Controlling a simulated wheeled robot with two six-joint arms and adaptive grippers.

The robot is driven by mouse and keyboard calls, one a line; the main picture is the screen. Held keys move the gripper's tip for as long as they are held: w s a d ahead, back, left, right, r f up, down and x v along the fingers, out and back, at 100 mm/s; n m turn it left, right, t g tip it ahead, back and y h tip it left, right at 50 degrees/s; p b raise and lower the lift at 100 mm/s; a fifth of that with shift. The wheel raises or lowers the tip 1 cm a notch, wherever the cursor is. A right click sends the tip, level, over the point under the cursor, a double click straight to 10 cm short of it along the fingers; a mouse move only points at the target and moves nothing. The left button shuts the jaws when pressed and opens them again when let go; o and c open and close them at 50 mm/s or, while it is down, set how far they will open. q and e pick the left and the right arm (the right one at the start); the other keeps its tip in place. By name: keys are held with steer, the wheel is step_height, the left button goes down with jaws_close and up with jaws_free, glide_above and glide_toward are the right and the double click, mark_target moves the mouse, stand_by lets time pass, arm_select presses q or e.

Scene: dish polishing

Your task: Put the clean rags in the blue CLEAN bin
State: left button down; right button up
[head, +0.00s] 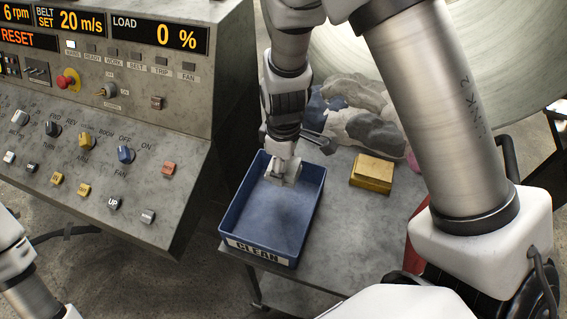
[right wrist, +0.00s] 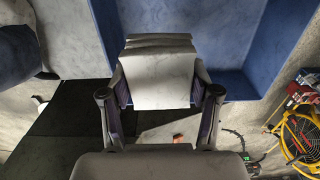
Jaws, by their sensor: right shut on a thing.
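The blue CLEAN bin (head: 264,222) sits at the near left of the grey table, its label facing the front. No rag shows on the visible part of its floor. My right gripper (head: 285,163) points down over the bin's far half. It is shut on a pale grey-white folded rag (right wrist: 160,75). In the right wrist view the blue bin (right wrist: 236,50) shows behind the rag. A heap of grey, white and blue rags (head: 372,128) lies at the back of the table, beyond the bin. My left gripper is out of view; only part of that arm shows.
A yellow block (head: 372,172) lies on the table right of the bin. The control panel (head: 110,130) stands close to the bin's left. A large pale wheel (head: 345,45) rises behind the rags. Bare table (head: 345,230) lies right of the bin.

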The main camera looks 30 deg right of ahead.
steer(key=o, duration=1.2)
steer(key=shift+s+r, duration=0.15)
steer(key=shift+s, duration=0.1)
steer(key=shift+w, duration=0.25)
step_height(320, 180, up, 12)
steer(key=shift+f, duration=0.15)
